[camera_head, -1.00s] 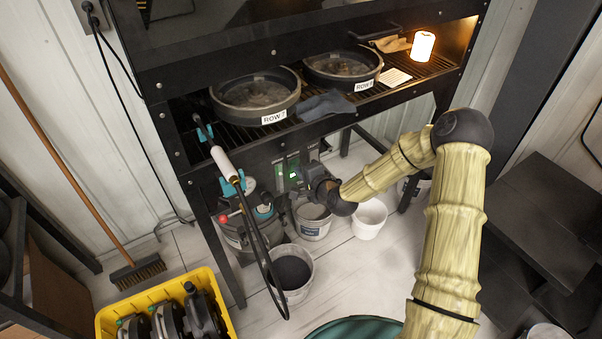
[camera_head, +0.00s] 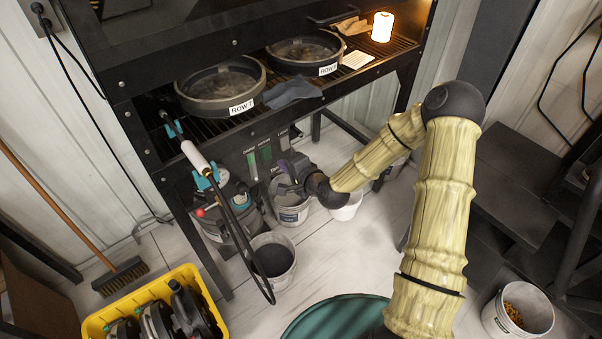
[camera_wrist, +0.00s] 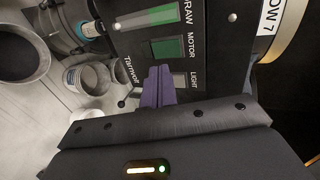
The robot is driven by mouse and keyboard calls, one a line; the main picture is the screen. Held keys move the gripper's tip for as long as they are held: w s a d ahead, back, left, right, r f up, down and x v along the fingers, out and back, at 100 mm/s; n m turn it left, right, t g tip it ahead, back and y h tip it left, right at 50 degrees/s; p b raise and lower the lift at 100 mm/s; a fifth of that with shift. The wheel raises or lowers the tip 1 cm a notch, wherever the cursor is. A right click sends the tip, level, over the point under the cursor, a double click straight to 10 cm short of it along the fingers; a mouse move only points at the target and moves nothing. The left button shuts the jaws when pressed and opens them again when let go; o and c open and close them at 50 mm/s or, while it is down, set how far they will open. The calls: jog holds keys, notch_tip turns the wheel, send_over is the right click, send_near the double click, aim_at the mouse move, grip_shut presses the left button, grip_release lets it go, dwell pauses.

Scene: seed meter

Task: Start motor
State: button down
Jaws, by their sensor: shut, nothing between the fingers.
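A dark control panel (camera_head: 262,155) is mounted under the front edge of the black bench. The wrist view shows its labels DRAW, MOTOR and LIGHT. A long green window is by DRAW (camera_wrist: 150,18). A dark green rectangle, the motor button (camera_wrist: 166,48), is beside MOTOR. A pale switch (camera_wrist: 180,80) is beside LIGHT, partly hidden by my fingers. My gripper (camera_wrist: 159,72) is shut and empty, its purple fingertips in front of the panel near the motor and light controls. I cannot tell whether they touch it. In the head view my gripper (camera_head: 284,168) is at the panel's lower right.
Two round pans, ROW 7 (camera_head: 222,88) and another (camera_head: 305,50), sit on the bench rack with a lit lamp (camera_head: 382,27). A hose with a white handle (camera_head: 195,156) hangs at the left. Buckets (camera_head: 272,262) stand below. A yellow crate (camera_head: 100,322) is at lower left.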

jog(key=v, duration=0.7)
jog(key=shift+s+r, duration=0.2)
jog(key=shift+r, duration=0.15)
jog(key=shift+d+f+b, duration=0.1)
jog(key=shift+f+b, duration=0.05)
jog(key=shift+b, duration=0.2)
jog(key=f+b, duration=0.1)
jog(key=b, duration=0.3)
jog(key=shift+d+f+g, duration=0.1)
jog(key=shift+f+g, duration=0.1)
jog(key=shift+g, duration=0.1)
jog(key=shift+s, duration=0.1)
